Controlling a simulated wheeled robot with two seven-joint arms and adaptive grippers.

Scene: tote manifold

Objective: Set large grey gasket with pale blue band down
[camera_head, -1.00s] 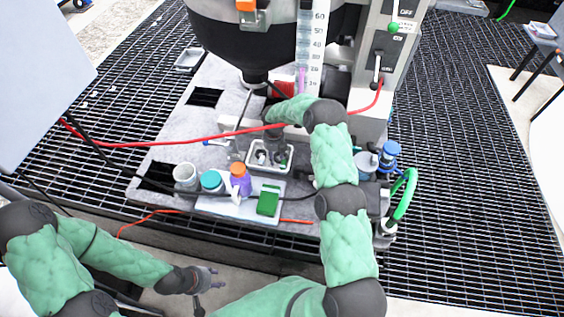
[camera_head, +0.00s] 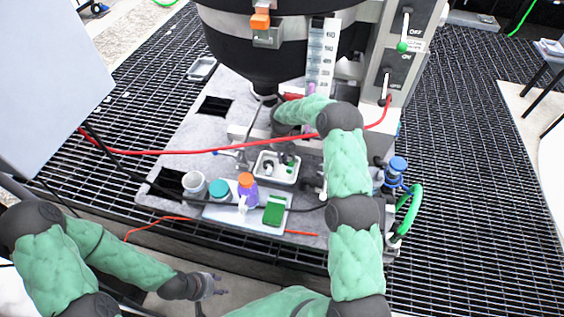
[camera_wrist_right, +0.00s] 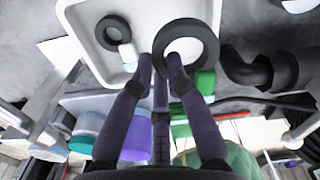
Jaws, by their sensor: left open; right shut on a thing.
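My right gripper (camera_wrist_right: 163,72) is shut on a dark grey ring, the gasket (camera_wrist_right: 208,42), in the right wrist view. The fingertips are at the ring's near left edge. No pale blue band can be made out on it. The ring shows at the right rim of a white tray (camera_wrist_right: 73,18), and I cannot tell its height. A second dark ring (camera_wrist_right: 103,43) lies in the tray beside a small whitish piece (camera_wrist_right: 126,54). In the head view the held gasket cannot be made out. My left gripper (camera_head: 212,285) is open and empty at the lower left.
The tray (camera_head: 258,174) stands on the grey deck. In front are a grey cup (camera_head: 194,185), a teal-capped jar (camera_head: 219,191), a purple bottle with orange cap (camera_head: 248,190) and a green block (camera_head: 274,210). A red hose (camera_head: 210,150) crosses above. A hopper (camera_head: 250,70) stands behind.

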